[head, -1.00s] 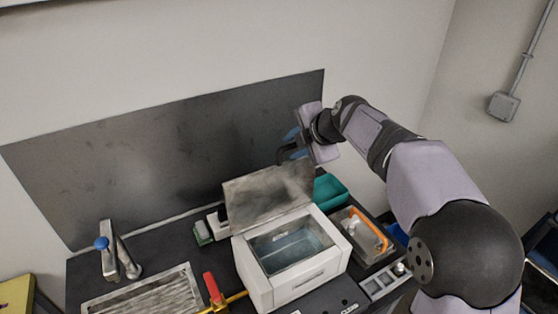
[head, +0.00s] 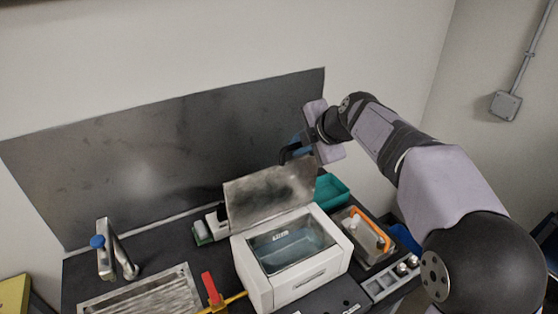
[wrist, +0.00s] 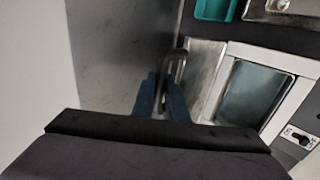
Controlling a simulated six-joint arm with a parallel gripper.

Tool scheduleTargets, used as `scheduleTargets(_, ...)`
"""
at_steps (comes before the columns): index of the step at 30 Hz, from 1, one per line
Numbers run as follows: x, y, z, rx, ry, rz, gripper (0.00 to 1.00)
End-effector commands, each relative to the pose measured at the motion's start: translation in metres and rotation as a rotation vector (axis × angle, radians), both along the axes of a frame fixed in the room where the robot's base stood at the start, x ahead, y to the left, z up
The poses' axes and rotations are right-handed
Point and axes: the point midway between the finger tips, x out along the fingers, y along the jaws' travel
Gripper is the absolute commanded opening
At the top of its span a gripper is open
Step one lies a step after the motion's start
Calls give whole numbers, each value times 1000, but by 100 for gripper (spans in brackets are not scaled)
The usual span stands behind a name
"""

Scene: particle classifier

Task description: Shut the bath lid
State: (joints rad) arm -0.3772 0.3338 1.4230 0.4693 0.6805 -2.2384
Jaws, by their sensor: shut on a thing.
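The bath is a white box (head: 301,287) on the dark bench, with an open top showing a grey-blue basin inside. Its grey metal lid (head: 262,196) stands raised at the back edge, tilted up and open. The lid also shows edge-on in the wrist view (wrist: 199,72). My gripper (head: 291,150) is at the lid's upper right edge. In the wrist view its blue fingers (wrist: 163,98) are closed around a dark curved handle (wrist: 173,68) beside the lid. The exact contact is partly hidden by my wrist.
A sink with a tap (head: 108,250) and a red-handled valve (head: 211,288) are to the left. A dark panel (head: 170,150) rises behind the bench.

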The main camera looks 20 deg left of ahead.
Motion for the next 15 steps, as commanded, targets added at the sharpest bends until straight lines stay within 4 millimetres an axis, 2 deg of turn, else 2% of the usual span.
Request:
scheduleTargets(3, -4, -5, -5, -3, 2, 1, 2)
scheduleTargets(15, -13, -13, -4, -4, 4, 1, 2)
